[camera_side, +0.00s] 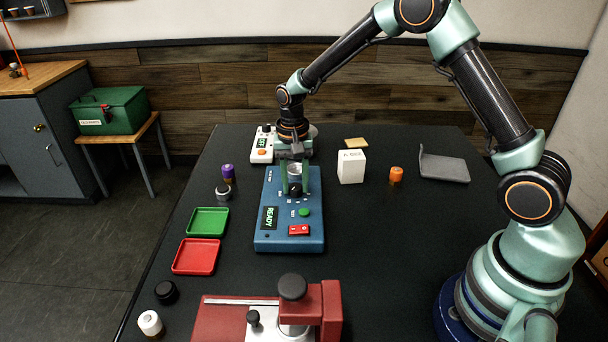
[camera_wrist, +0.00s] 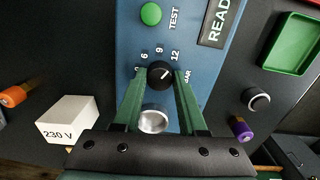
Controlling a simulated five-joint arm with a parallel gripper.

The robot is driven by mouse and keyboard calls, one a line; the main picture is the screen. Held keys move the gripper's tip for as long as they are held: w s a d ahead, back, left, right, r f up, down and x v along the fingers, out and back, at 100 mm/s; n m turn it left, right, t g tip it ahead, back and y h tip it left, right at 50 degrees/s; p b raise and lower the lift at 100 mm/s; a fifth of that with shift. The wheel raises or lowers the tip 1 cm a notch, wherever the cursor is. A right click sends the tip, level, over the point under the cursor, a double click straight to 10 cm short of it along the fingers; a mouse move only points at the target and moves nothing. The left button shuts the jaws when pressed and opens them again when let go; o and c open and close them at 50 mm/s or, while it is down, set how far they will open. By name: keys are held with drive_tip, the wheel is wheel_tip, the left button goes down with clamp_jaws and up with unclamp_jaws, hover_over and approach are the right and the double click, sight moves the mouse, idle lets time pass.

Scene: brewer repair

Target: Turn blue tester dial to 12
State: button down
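The blue tester (camera_side: 290,235) stands mid-table, its screen reading READY. Its black dial (camera_wrist: 160,75) has printed marks around it, including 6, 9 and 12. A pale pointer line on the dial points to the upper right in the wrist view, toward the 12 side; the exact setting is hard to tell. My gripper (camera_wrist: 159,73) is over the tester with its two green fingers on either side of the dial. A small gap shows between each finger and the dial, so it looks open.
A silver cup (camera_wrist: 153,119) sits on the tester behind the dial. A green button (camera_side: 304,212) and red switch (camera_side: 299,230) are at its front. A white 230 V box (camera_side: 351,167) and orange cap (camera_side: 396,174) stand right; green (camera_side: 208,222) and red trays (camera_side: 196,256) lie left.

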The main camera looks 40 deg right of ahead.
sight(293, 186)
drive_tip(key=shift+n, duration=0.6)
drive_tip(key=shift+c, duration=2.3)
unclamp_jaws()
wheel_tip(293, 186, up, 12)
drive_tip(key=shift+w, duration=0.2)
drive_tip(key=shift+a, duration=0.1)
